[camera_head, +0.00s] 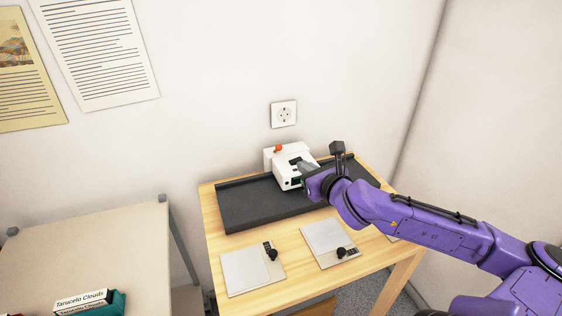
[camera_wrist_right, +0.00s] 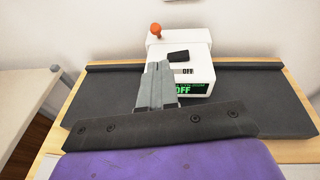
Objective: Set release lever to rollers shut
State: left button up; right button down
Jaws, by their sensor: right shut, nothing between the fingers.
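A white machine (camera_head: 284,176) stands on a long black tray at the back of the wooden table. An orange-knobbed lever (camera_head: 278,149) stands up at its back left; in the right wrist view the orange knob (camera_wrist_right: 156,29) is on a short stem, upright or nearly so. A black switch (camera_wrist_right: 178,56) marked OFF is on the machine's top, and a green display (camera_wrist_right: 198,90) reads OFF. My right gripper (camera_head: 303,166) is shut and empty over the machine's top; in the wrist view its fingers (camera_wrist_right: 157,68) point toward the lever, apart from it. They hide part of the machine. My left gripper is not in view.
The black tray (camera_head: 245,204) lies along the wooden table (camera_head: 296,247). Two pale plates (camera_head: 243,273) with black knobs lie at the table's front. A wall socket (camera_head: 284,114) is above the machine. A grey shelf unit (camera_head: 110,245) with boxes stands at the left.

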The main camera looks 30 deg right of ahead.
aim_at(286, 166)
jog(key=x, duration=1)
jog(key=shift+a+r+b, duration=0.2)
jog(key=shift+a+b, duration=0.05)
jog(key=shift+b, duration=0.1)
